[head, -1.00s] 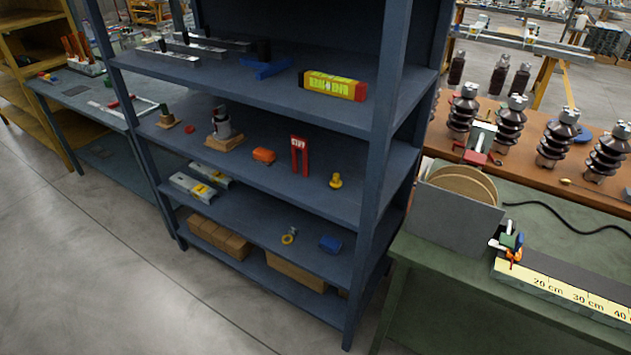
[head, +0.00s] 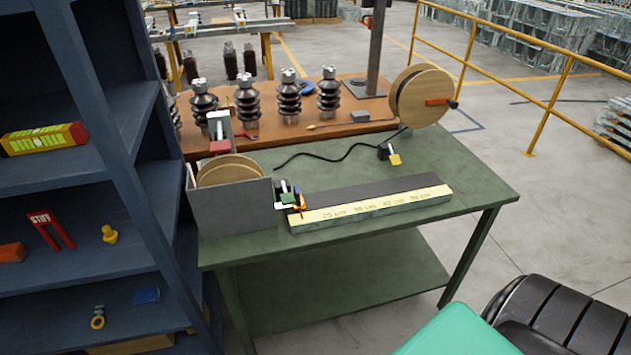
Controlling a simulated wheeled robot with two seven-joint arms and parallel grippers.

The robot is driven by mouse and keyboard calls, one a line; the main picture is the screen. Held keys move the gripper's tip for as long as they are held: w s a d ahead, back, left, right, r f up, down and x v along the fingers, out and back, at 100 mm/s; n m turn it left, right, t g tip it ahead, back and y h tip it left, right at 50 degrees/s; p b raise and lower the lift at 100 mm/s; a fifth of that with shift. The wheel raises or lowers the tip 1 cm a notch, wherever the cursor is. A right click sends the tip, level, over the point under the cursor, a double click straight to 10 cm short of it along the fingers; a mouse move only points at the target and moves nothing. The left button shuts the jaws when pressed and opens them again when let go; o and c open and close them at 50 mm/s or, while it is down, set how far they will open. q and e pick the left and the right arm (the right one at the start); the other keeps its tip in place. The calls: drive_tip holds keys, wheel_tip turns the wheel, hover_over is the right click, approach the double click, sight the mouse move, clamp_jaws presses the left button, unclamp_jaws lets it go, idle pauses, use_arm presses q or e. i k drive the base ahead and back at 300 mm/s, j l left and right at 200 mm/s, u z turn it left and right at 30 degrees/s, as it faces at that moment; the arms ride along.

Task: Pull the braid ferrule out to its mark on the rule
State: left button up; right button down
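The rule (head: 372,203) is a long bar with a yellow, black-lettered front strip and a dark top, lying on the green bench. Its centimetre figures rise to the right. At its left end is a small cluster of white, green, blue and orange parts (head: 289,198), against the right edge of a grey box (head: 232,208). The braid ferrule seems to be in this cluster, but it is too small to tell which part it is. Neither of my grippers is in view.
The green bench (head: 470,190) is mostly clear at its right end. A black cable (head: 345,157), a small black-and-yellow piece (head: 391,155) and a wooden reel (head: 422,97) are behind the rule. The blue shelf (head: 130,150) stands close on the left.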

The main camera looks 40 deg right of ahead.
sight(298, 205)
drive_tip(key=z, duration=1)
